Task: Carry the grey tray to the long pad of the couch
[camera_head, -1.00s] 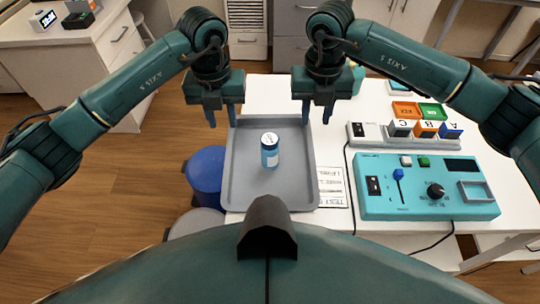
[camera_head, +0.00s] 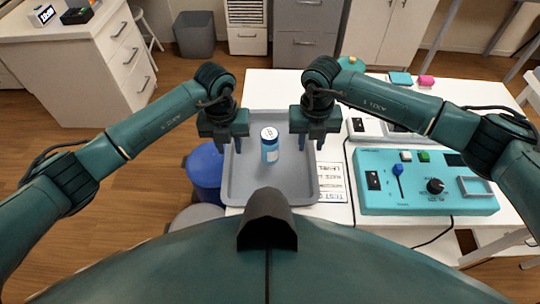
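The grey tray (camera_head: 265,191) lies on the white table, near its left edge. A blue bottle with a white cap (camera_head: 270,147) stands upright on the tray. My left gripper (camera_head: 231,143) is over the tray's left side, left of the bottle, fingers pointing down. My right gripper (camera_head: 313,142) is at the tray's right side. Both grippers look open, with small gaps between their fingers; I cannot tell if they touch the tray walls. No couch is visible.
A teal control box (camera_head: 410,204) and a printed sheet (camera_head: 332,183) are right of the tray on the table (camera_head: 262,88). A white drawer desk (camera_head: 85,65) is further left; wooden floor lies between.

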